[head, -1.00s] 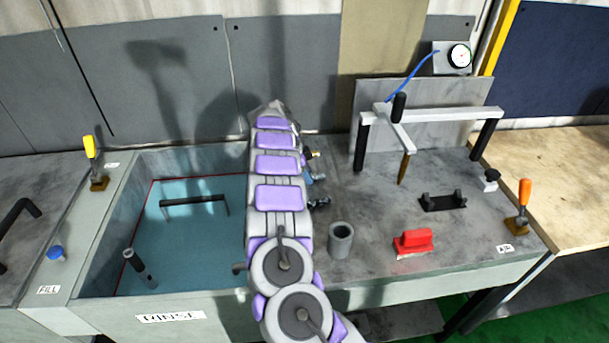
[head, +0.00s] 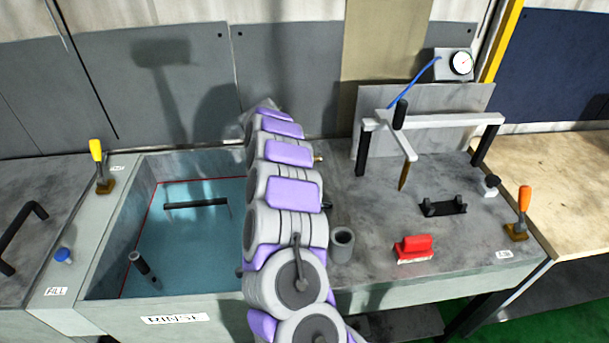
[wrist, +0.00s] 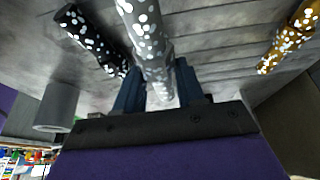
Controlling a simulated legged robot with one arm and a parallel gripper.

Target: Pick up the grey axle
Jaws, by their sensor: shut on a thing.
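The grey axle (wrist: 145,28), covered in white specks, stands out between the two dark blue fingers of my gripper (wrist: 160,82) in the wrist view. The fingers are closed on its near end. A black axle (wrist: 92,38) with white specks is to its left, and a brass-yellow axle (wrist: 288,40) with white specks is to its right, both apart from the fingers. In the head view my arm hides the gripper and the grey axle; only a small brass tip (head: 318,158) shows beside the arm.
A hollow grey cylinder (head: 342,245) stands right of my arm, and also shows in the wrist view (wrist: 57,106). A red-handled brush (head: 414,250) and black cradle (head: 443,206) sit farther right. The blue rinse basin (head: 185,235) is at left, the white gantry (head: 440,120) behind.

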